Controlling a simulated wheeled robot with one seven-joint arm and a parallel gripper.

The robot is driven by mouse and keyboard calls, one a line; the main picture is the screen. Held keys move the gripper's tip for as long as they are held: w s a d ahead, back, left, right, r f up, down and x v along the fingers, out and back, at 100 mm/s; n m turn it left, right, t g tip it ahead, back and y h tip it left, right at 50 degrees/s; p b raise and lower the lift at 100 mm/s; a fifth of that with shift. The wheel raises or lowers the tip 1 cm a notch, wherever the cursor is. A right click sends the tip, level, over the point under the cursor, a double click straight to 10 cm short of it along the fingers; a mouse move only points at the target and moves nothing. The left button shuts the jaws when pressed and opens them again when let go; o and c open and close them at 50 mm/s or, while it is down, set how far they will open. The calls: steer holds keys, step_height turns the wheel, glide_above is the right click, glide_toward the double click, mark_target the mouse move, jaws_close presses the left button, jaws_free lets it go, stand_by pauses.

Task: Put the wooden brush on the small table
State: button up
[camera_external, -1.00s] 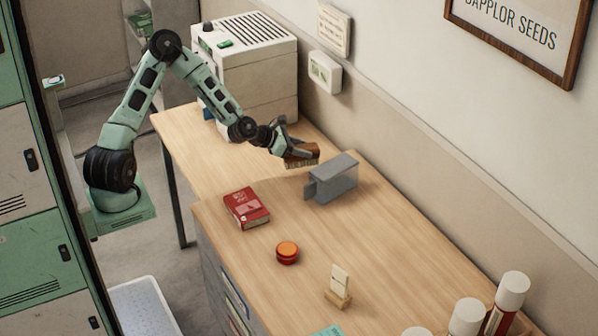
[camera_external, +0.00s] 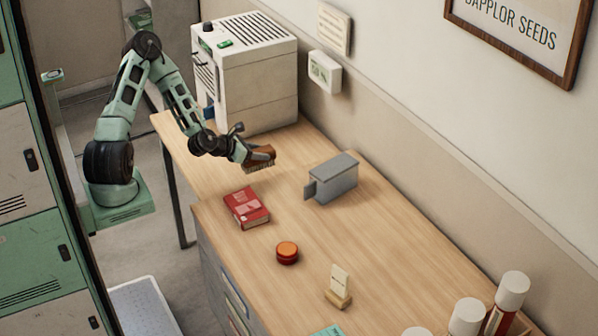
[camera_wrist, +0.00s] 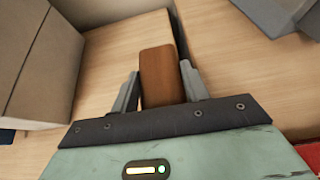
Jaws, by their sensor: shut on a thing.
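The wooden brush (camera_external: 260,154) is brown with pale bristles facing down. My gripper (camera_external: 247,156) is shut on it and holds it above the wood surface, near the seam between the two tabletops. In the wrist view the brown back of the brush (camera_wrist: 160,76) sits between the two grey fingers of my gripper (camera_wrist: 160,88). The rear tabletop (camera_external: 182,132) on a thin dark leg looks like the small table. Its far part is covered by a white machine. The bristles are hidden in the wrist view.
The white machine (camera_external: 250,85) stands behind my gripper. A grey metal holder (camera_external: 335,180) is to the right and a red book (camera_external: 246,208) in front. An orange round tin (camera_external: 287,252) and a small card stand (camera_external: 339,287) are nearer the camera.

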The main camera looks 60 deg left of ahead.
steer(key=s+a+r+p, duration=0.4)
steer(key=s+a+p, duration=0.25)
steer(key=s, duration=0.55)
steer(key=f+b, duration=0.7)
steer(key=f, duration=0.1)
steer(key=shift+w+a+b, duration=0.15)
steer(key=shift+a+b, duration=0.15)
steer(key=shift+a, duration=0.1)
step_height(320, 180, down, 3)
steer(key=shift+r+b, duration=0.1)
steer(key=shift+b, duration=0.85)
steer(key=shift+r, duration=0.15)
steer(key=o, duration=1.1)
steer(key=shift+c, duration=0.2)
